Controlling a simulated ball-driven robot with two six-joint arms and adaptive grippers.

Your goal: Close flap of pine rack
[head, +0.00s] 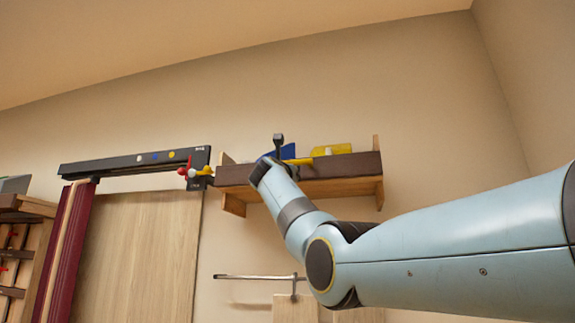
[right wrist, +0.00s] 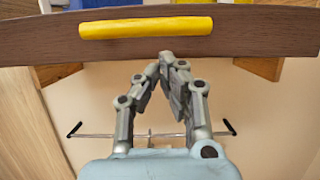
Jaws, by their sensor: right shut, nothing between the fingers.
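The pine rack (head: 315,188) hangs on the wall, with light wood side pieces and a dark brown flap (head: 345,167) along its front. In the right wrist view the flap (right wrist: 240,30) spans the top and bears a yellow bar handle (right wrist: 146,28). I cannot tell how far the flap is tilted. My right gripper (right wrist: 167,60) is shut and empty, its fingertips just below the handle in that view, in front of the flap's lower edge. Whether they touch it is unclear. In the head view my right arm hides part of the rack's left. My left gripper is not in view.
Blue (head: 287,152) and yellow (head: 331,149) items show above the flap. Left of the rack, a black bar (head: 135,162) with coloured dots and red and yellow knobs (head: 190,170) reaches close to it. A thin rail (head: 245,277) lies below. The wall above is clear.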

